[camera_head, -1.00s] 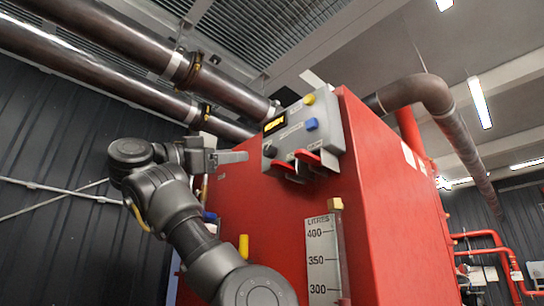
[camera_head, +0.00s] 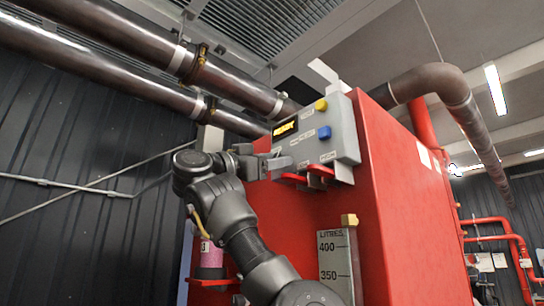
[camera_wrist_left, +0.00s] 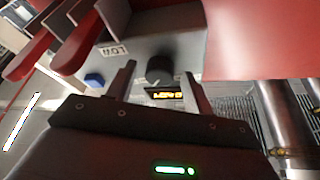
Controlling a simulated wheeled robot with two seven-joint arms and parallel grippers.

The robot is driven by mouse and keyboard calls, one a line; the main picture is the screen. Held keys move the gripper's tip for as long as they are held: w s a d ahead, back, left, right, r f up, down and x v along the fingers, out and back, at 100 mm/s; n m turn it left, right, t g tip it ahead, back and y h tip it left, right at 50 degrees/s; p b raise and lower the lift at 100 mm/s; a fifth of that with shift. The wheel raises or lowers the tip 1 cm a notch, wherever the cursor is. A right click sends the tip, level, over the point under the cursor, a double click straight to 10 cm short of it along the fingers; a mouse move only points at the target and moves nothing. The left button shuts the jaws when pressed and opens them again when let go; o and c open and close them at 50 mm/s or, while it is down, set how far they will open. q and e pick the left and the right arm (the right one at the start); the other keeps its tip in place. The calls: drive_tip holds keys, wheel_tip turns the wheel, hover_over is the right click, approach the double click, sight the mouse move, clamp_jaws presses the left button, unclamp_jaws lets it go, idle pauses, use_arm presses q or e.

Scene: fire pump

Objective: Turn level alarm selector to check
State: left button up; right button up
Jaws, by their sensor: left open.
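The grey control box (camera_head: 343,128) is mounted at the top of the red tank's front. It carries a lit yellow display (camera_head: 285,129), a yellow button (camera_head: 321,105) and a blue button (camera_head: 324,132). A dark round knob (camera_wrist_left: 159,66) shows on the box in the left wrist view; in the head view my gripper hides it. My left gripper (camera_head: 284,161) is open at the box's lower left. In the wrist view its two fingers stand on either side of the knob; I cannot tell whether they touch it. My right gripper is out of view.
Red levers (camera_head: 306,178) stick out below the box, close to my left gripper. The red tank (camera_head: 405,200) fills the middle, with a litre gauge (camera_head: 337,262) on its front. Dark pipes (camera_head: 130,75) run overhead at left.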

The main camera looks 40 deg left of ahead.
use_arm(q)
drive_tip(key=shift+c, duration=0.4)
drive_tip(key=c, duration=0.9)
drive_tip(key=shift+d+n+g+y+b, duration=0.2)
drive_tip(key=shift+n+y+b, duration=1.35)
drive_tip(key=shift+n, duration=2.15)
drive_tip(key=shift+d+n+g+y+b, duration=0.15)
drive_tip(key=shift+n+y+b, duration=1.4)
drive_tip(key=shift+n, duration=2.15)
drive_tip(key=shift+d+n+g+y+b, duration=0.1)
drive_tip(key=shift+n+g+y+b, duration=0.15)
drive_tip(key=shift+n+y+b, duration=2.4)
drive_tip(key=n+h+p, duration=0.1)
drive_tip(key=n+p, duration=0.1)
drive_tip(key=p, duration=0.1)
drive_tip(key=shift+n, duration=0.35)
drive_tip(key=o, duration=1)
